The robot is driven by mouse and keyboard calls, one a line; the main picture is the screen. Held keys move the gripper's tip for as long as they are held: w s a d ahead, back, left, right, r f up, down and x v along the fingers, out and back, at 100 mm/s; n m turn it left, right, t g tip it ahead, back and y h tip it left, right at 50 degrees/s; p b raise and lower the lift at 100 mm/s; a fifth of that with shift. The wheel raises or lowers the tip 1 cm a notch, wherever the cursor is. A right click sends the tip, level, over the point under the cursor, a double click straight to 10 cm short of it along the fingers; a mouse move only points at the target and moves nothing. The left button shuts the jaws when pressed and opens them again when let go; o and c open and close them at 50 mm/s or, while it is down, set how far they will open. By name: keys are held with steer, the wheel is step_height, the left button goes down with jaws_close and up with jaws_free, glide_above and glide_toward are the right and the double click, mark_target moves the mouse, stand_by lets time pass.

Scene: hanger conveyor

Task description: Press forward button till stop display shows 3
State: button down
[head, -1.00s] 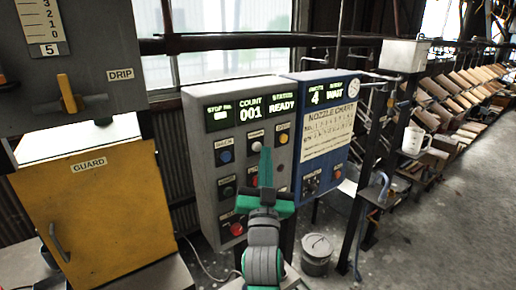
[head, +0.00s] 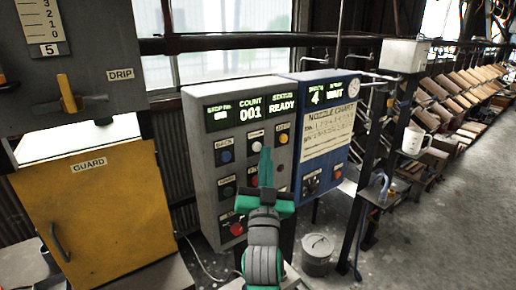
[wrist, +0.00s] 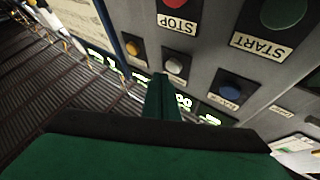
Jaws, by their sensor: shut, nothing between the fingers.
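The grey control panel (head: 203,185) stands ahead, with a stop number display (head: 219,117) at its top left; its digit is too blurred to read. COUNT reads 001 and STATUS reads READY. Below are a blue button (head: 225,156), a white button (head: 255,144) and a yellow button (head: 283,138); I cannot read which is forward. My gripper (head: 266,152) is shut and empty, in front of the panel, pointing up. In the wrist view, its fingertips (wrist: 162,78) appear close to the white button (wrist: 173,66), with the blue button (wrist: 231,88) to the right; contact cannot be told.
STOP (wrist: 178,4) and START (wrist: 284,10) buttons show in the wrist view. A large red button (head: 237,229) is low on the panel. A blue nozzle panel (head: 312,186) adjoins at the right. A yellow guard cabinet (head: 90,215) stands left, a bucket (head: 317,256) right.

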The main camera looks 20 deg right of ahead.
steer(key=shift+w+a, duration=0.1)
steer(key=shift+w, duration=0.05)
steer(key=shift+w, duration=0.25)
